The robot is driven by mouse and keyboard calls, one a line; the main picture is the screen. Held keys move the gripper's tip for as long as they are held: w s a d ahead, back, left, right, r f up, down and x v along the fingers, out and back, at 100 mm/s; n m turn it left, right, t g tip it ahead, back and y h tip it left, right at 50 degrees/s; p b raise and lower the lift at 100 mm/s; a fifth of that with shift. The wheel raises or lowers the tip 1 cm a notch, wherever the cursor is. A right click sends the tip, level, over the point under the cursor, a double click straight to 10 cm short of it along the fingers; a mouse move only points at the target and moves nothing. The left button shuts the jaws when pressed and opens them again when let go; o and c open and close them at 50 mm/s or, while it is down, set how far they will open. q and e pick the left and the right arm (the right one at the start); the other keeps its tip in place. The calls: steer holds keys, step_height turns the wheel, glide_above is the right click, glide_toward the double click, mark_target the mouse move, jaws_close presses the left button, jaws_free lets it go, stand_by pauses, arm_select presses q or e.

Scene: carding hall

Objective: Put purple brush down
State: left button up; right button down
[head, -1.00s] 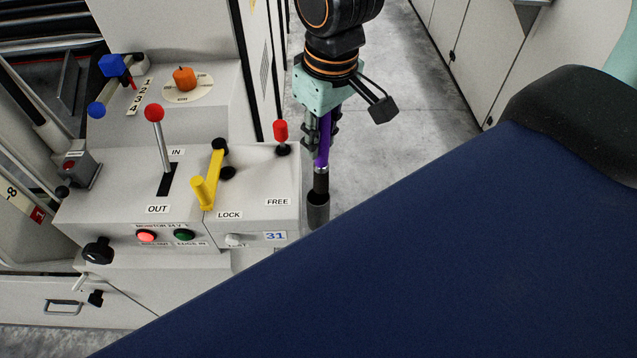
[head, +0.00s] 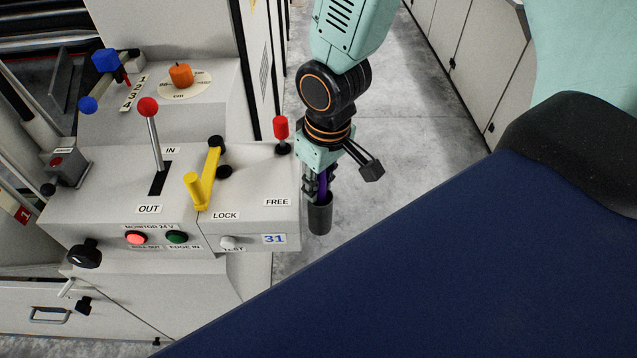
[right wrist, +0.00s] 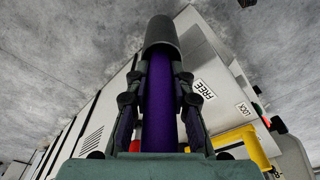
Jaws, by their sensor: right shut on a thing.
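The purple brush (head: 323,184) is upright in my right gripper (head: 316,188), beside the right end of the machine's control console. In the right wrist view, its purple handle (right wrist: 158,110) runs between the two fingers (right wrist: 158,82), which are shut on it. My left gripper is not in view.
The pale control console (head: 255,185) stands close left, with a red-knobbed lever (head: 281,128), a yellow handle (head: 203,185) and another red-knobbed lever (head: 148,107). Bare concrete floor (head: 420,110) lies to the right, before a row of pale cabinets (head: 465,65).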

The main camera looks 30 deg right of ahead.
mark_target(324, 195)
steer(key=c, duration=1.6)
jaws_free()
steer(key=shift+s, duration=0.25)
steer(key=o, duration=0.4)
steer(key=shift+s+r, duration=0.15)
steer(key=shift+r, duration=0.1)
steer(key=shift+o, duration=0.2)
steer(key=shift+w+f, duration=0.1)
steer(key=shift+w, duration=0.25)
step_height(324, 195, up, 12)
steer(key=s+p, duration=0.1)
steer(key=p, duration=0.2)
steer(key=shift+s+d+p, duration=0.15)
steer(key=shift+s+p, duration=0.15)
steer(key=shift+p, duration=0.05)
steer(key=shift+w, duration=0.1)
steer(key=shift+s, duration=0.2)
